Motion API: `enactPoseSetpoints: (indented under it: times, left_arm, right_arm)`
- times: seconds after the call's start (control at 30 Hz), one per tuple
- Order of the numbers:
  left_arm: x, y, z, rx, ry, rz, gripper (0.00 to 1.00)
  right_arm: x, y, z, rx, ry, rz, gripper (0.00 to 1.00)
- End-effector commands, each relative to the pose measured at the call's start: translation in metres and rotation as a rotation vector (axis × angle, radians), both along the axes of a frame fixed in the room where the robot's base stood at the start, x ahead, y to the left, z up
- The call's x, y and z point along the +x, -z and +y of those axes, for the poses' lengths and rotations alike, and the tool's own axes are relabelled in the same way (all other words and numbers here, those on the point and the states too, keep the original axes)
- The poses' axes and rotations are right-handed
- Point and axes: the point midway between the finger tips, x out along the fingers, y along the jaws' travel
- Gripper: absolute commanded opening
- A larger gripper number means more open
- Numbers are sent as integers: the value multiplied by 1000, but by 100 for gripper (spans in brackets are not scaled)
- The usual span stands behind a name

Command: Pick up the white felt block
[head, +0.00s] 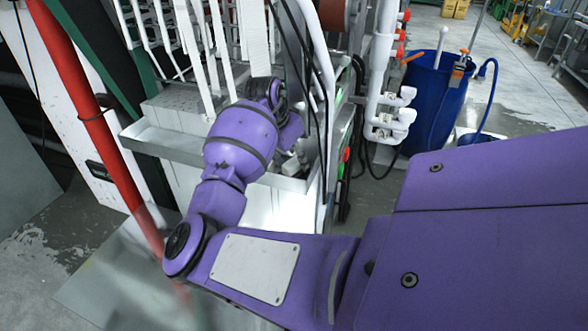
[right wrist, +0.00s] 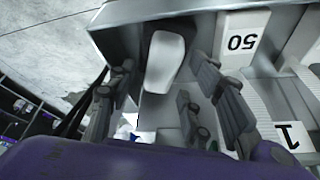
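In the right wrist view, a white block with rounded edges (right wrist: 165,58), which looks like the white felt block, lies in a grey metal tray (right wrist: 120,14). My right gripper (right wrist: 164,76) is open, with one dark finger on the left and one on the right of the block. Gaps show between the block and both fingers, so I see no grip. In the head view my right gripper (head: 294,162) is partly hidden by my purple arm over the machine's metal ledge, and the block cannot be made out there. My left gripper is not in view.
White webbing straps (head: 207,60) hang behind the arm. White pipes (head: 380,85) and black cables stand right of it. A red post (head: 95,120) is left; a blue barrel (head: 432,105) stands back right.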

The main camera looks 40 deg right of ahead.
Motion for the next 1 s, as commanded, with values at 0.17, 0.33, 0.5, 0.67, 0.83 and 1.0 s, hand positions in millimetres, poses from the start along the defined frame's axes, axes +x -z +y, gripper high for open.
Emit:
enactPoseSetpoints:
  times: [0.17,0.33,0.5,0.67,0.83,1.0]
  left_arm:
    - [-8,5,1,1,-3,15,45]
    - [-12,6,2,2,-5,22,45]
    - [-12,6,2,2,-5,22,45]
    - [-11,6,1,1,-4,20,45]
    - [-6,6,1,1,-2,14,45]
    - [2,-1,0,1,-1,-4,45]
  right_arm:
    - [0,0,0,0,0,0,20]
    - [0,-1,0,-1,1,0,0]
    - [0,-1,0,-1,1,-1,0]
    - [0,-5,-1,-2,1,-1,0]
    - [1,-22,-1,-4,3,-4,0]
    - [-13,-49,3,-3,3,-6,0]
